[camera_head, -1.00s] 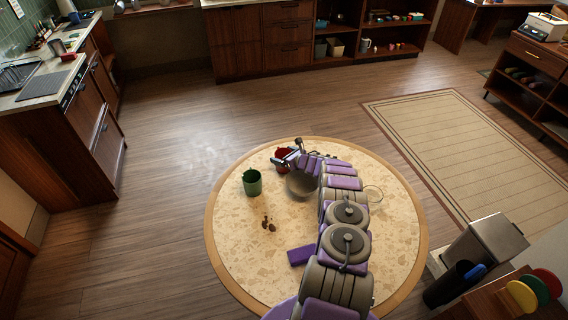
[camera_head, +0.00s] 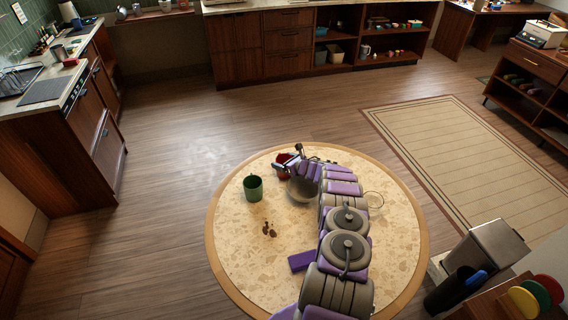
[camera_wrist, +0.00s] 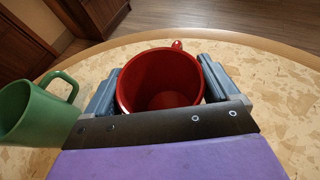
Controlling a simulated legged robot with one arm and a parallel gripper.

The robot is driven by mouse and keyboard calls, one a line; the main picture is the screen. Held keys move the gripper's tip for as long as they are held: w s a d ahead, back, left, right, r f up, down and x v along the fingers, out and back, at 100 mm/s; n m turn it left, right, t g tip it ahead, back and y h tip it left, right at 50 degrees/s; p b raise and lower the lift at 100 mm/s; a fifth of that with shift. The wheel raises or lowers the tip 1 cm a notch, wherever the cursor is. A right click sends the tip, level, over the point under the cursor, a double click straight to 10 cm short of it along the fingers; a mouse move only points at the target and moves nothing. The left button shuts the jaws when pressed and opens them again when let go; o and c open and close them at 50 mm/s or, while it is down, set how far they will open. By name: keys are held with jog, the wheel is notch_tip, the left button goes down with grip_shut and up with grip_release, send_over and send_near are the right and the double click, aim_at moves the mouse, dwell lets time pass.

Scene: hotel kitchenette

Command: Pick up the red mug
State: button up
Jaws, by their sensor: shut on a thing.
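The red mug (camera_wrist: 160,80) stands on the round table between my gripper's two fingers in the wrist view, its open rim up and its handle at the far side. In the head view the red mug (camera_head: 282,158) shows partly behind my gripper (camera_head: 290,161) near the table's far edge. My gripper (camera_wrist: 157,88) is shut on the mug, with one grey finger on each side. I cannot tell whether the mug's base is off the table.
A green mug (camera_head: 253,188) stands left of my gripper on the round table (camera_head: 228,245). A grey bowl (camera_head: 301,190) is beside my arm. A bin (camera_head: 490,245) stands at the right.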

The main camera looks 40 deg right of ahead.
notch_tip(320, 180, up, 10)
jog(key=p, duration=0.1)
jog(key=shift+a, duration=0.15)
